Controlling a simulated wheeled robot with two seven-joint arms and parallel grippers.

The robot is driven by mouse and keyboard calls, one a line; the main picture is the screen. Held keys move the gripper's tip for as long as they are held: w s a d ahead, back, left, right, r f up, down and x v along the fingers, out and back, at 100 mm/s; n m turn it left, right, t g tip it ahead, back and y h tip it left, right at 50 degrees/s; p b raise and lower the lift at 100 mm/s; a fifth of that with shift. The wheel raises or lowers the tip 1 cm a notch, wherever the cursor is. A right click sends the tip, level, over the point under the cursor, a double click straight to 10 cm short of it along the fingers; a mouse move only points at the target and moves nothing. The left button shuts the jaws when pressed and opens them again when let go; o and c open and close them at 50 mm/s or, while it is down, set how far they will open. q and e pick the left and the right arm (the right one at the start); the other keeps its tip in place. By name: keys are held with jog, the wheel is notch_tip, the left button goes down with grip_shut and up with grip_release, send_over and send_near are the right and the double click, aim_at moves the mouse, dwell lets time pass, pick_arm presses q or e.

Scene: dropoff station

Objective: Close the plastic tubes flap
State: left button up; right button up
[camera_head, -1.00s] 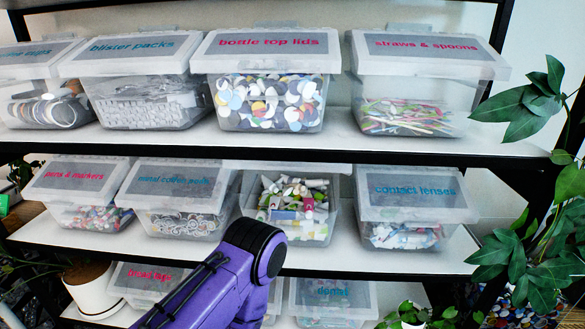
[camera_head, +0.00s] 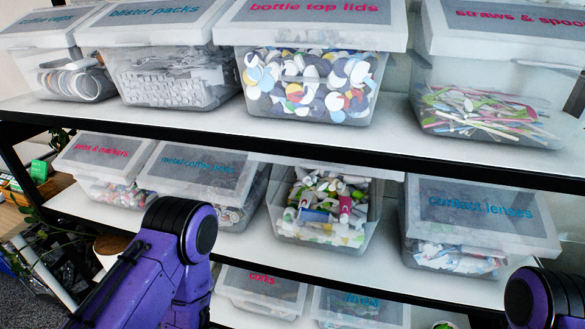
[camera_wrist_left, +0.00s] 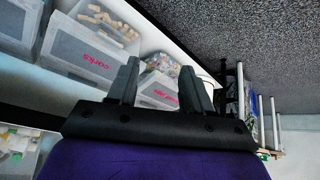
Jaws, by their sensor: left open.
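The open plastic tubes box (camera_head: 372,238) is a clear bin on the middle shelf, between the metal coffee pods and contact lenses boxes. It holds a jumble of white, green and coloured tubes (camera_head: 325,208). Its pale flap (camera_head: 375,171) stands raised at the top of the bin, just under the upper shelf, and is mostly hidden. My left arm comes up from the lower left in the head view, in front of the middle shelf; its gripper is out of that picture. In the left wrist view my left gripper (camera_wrist_left: 160,68) is open and empty, apart from the boxes. My right gripper is not seen.
The contact lenses box (camera_head: 450,258) and metal coffee pods box (camera_head: 205,170) flank the bin closely. The upper shelf edge (camera_head: 300,146) runs low above it. Lower boxes, one labelled corks (camera_head: 262,281), sit below. Part of my right arm shows at the lower right.

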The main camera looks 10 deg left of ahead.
pick_arm(q)
jog(key=w+d+r+n+t+h+b, duration=0.1)
jog(key=w+d+r+t+b, duration=0.2)
jog(key=w, duration=0.8)
jog(key=n+t+h+b, duration=0.25)
jog(key=n+t, duration=0.75)
jog(key=t, duration=0.7)
send_near(321, 168)
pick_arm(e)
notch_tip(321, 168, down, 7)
pick_arm(q)
jog(key=shift+y, duration=0.25)
jog(key=p+x, duration=0.4)
jog(key=x, duration=0.4)
jog(key=shift+d+r, duration=0.1)
jog(key=shift+r, duration=0.2)
jog(key=shift+w, duration=0.25)
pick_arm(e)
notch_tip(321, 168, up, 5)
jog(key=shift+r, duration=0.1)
pick_arm(q)
grip_shut()
